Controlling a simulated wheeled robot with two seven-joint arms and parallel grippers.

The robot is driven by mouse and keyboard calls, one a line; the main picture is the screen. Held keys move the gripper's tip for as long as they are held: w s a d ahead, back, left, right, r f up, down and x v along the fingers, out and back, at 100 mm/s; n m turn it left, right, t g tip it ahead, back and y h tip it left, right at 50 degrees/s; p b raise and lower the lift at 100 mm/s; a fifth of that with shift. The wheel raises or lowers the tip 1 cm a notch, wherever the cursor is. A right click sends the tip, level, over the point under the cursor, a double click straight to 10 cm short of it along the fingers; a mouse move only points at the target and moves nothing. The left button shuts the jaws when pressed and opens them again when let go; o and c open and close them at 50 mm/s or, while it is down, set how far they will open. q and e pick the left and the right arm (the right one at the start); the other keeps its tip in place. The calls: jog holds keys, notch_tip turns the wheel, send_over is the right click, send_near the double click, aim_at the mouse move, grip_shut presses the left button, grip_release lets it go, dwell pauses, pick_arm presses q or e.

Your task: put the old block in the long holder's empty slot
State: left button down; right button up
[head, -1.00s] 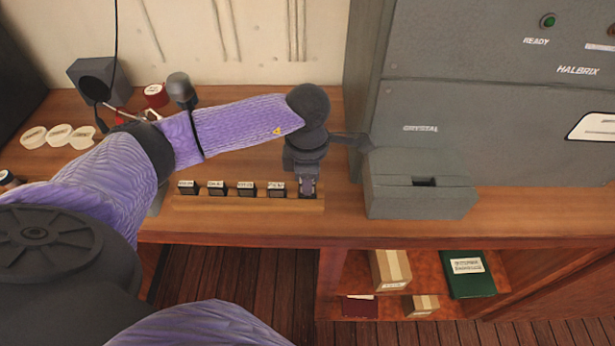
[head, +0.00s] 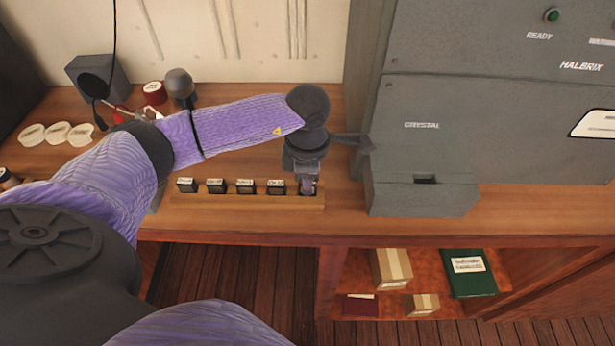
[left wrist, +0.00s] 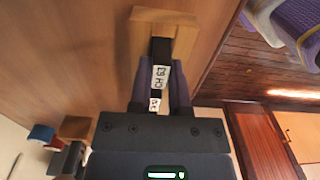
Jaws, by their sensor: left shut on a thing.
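The long holder (head: 250,201) is a low wooden rail near the counter's front edge, with several dark, white-labelled blocks standing in a row in it. My left gripper (head: 308,188) is over its right end, pointing down, shut on a dark block. In the left wrist view, the fingers (left wrist: 158,90) flank this block (left wrist: 160,78), which has a white handwritten label and is in line with the holder (left wrist: 150,22). The block's lower end is hidden, so I cannot tell how deep it sits. My right gripper is out of view.
A grey cabinet marked CRYSTAL (head: 440,110) stands right of the gripper, with a box-like ledge (head: 420,200) in front. A dark round-topped object (head: 180,85) stands behind my forearm. White discs (head: 57,132) lie at the left. Cartons (head: 390,268) and a green book (head: 468,272) are on the shelf below.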

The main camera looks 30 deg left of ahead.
pick_arm(q)
jog(key=shift+f+b, duration=0.4)
dwell(0.8)
jog(key=c, duration=0.5)
grip_release()
notch_tip(320, 180, up, 10)
jog(key=shift+p, duration=0.7)
